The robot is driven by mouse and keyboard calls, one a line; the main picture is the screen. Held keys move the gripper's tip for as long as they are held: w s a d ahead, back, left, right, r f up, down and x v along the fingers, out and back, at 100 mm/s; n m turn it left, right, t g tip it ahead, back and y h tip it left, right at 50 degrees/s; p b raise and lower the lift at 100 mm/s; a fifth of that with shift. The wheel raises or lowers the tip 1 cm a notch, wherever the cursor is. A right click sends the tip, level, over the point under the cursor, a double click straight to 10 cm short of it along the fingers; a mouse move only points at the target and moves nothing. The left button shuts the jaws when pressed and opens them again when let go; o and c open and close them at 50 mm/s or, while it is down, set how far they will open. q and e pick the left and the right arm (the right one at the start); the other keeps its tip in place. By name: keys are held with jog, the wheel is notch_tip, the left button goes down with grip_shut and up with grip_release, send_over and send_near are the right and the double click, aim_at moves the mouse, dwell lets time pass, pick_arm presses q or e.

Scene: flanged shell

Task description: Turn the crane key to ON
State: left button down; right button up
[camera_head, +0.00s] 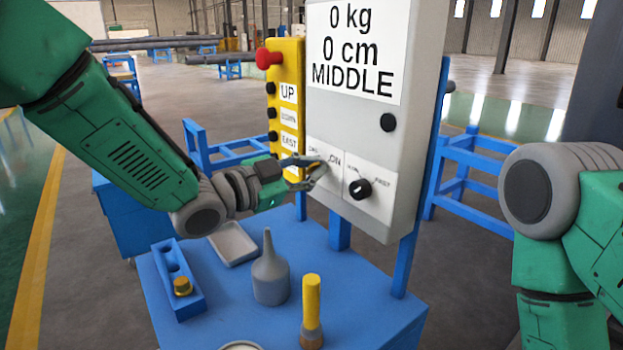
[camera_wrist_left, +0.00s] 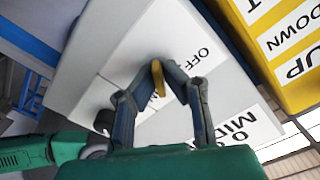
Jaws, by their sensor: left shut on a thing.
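The crane key is a small yellow key (camera_wrist_left: 159,84) on the grey control box (camera_head: 374,218), by the OFF and ON label. My left gripper (camera_head: 312,172) reaches in from the left to this label, its fingers at the box face. In the left wrist view my left gripper (camera_wrist_left: 158,72) has its fingertips closed around the yellow key. In the head view the fingers hide most of the key. The right arm shows at the right edge, but its gripper is out of view.
A black knob (camera_head: 360,189) sits right of the key. A yellow pendant (camera_head: 284,100) with a red button hangs left of the box. The blue table (camera_head: 235,313) below holds a grey funnel-shaped bottle (camera_head: 270,272), a yellow-handled brush (camera_head: 312,310), a tray (camera_head: 233,243) and a blue block (camera_head: 171,280).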

pick_arm(q)
jog(key=shift+f+m+b, duration=0.4)
jog(key=shift+m+b, duration=0.2)
jog(key=shift+m, duration=0.3)
jog(key=c, duration=1.7)
grip_release()
jog(key=shift+w, duration=0.3)
jog(key=shift+s+a+r, duration=0.15)
jog(key=shift+s, duration=0.05)
jog(key=v, duration=1.1)
jog(key=shift+a, duration=0.3)
jog(key=shift+d, duration=0.1)
